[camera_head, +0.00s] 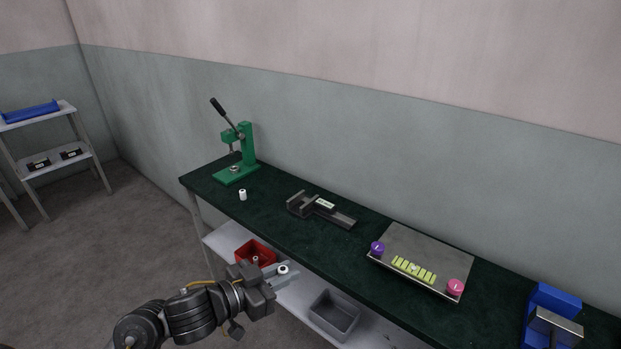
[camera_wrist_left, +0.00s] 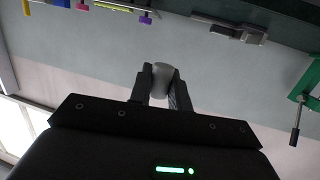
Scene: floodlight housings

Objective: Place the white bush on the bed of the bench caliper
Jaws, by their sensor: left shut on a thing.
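My left gripper (camera_head: 284,273) is in front of the bench's near edge, over the lower shelf. It is shut on a white bush (camera_head: 283,270), which also shows between the fingertips in the left wrist view (camera_wrist_left: 161,78). The bench caliper (camera_head: 322,208), a dark grey device with a small display, lies on the dark green bench top, behind and to the right of the gripper. It also shows at the top of the left wrist view (camera_wrist_left: 230,28). Another white bush (camera_head: 242,195) stands on the bench near the green press. My right gripper is not in view.
A green lever press (camera_head: 242,155) stands at the bench's left end. A grey plate (camera_head: 425,262) with yellow blocks and purple and pink knobs lies right of the caliper. A red bin (camera_head: 254,252) and a grey bin (camera_head: 335,314) sit on the lower shelf. Blue items (camera_head: 552,315) are far right.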

